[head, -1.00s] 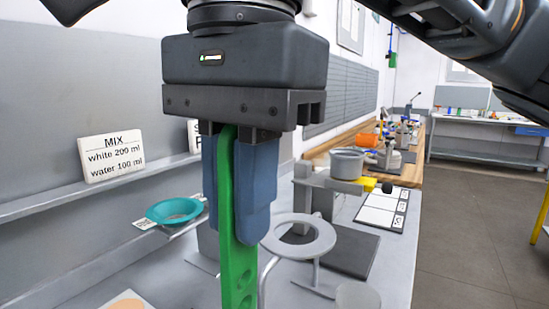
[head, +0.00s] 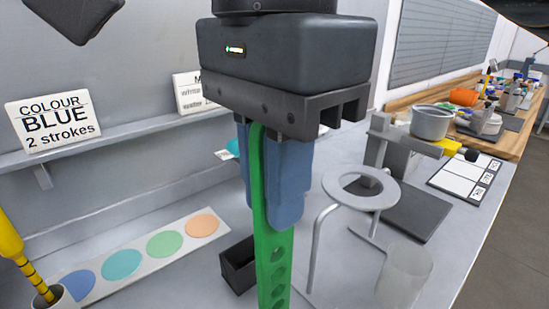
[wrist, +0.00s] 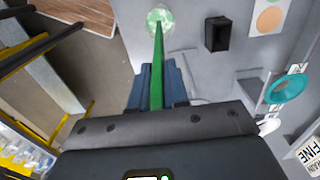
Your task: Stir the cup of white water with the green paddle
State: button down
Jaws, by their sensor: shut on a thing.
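My gripper (head: 275,185) is shut on the green paddle (head: 271,265), a flat upright bar with a row of holes. Its lower end runs out of the head view. In the wrist view the paddle (wrist: 158,65) reaches down to a pale, green-tinted round shape (wrist: 160,21); I cannot tell whether that is a cup or the paddle's own end. A translucent greyish cup (head: 405,274) stands on the bench at the lower right of the head view, apart from the visible part of the paddle. Its contents are not clear.
A ring stand (head: 388,192) is right of the paddle. A small black box (head: 229,270) is behind it. A sign (head: 52,124) reads "COLOUR BLUE 2 strokes".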

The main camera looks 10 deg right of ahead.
aim_at(274, 279)
jog(key=shift+f+b, duration=5.35)
jog(key=shift+f, duration=0.2)
jog(key=shift+w, duration=0.1)
